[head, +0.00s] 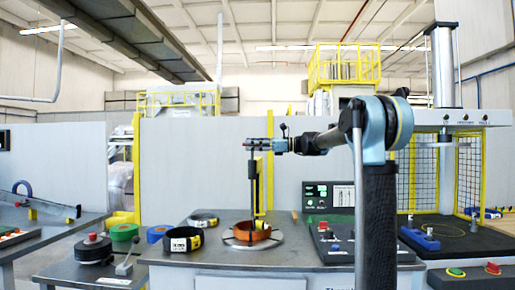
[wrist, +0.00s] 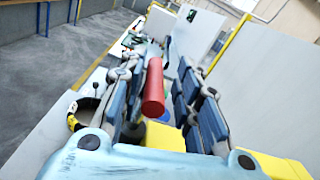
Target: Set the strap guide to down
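In the wrist view a red cylindrical handle (wrist: 153,88) lies between the two fingers of my gripper (wrist: 160,85), with visible gaps on both sides. I take it to be the strap guide's handle. In the head view my gripper (head: 257,145) is level at the top of a dark upright rod (head: 252,185), above the orange coil (head: 250,232). A yellow upright part (head: 258,190) stands beside the rod. The guide's exact position is hard to tell behind my gripper.
The coil lies on a round plate (head: 272,243) on the grey bench. A yellow cage (head: 465,180) is further right.

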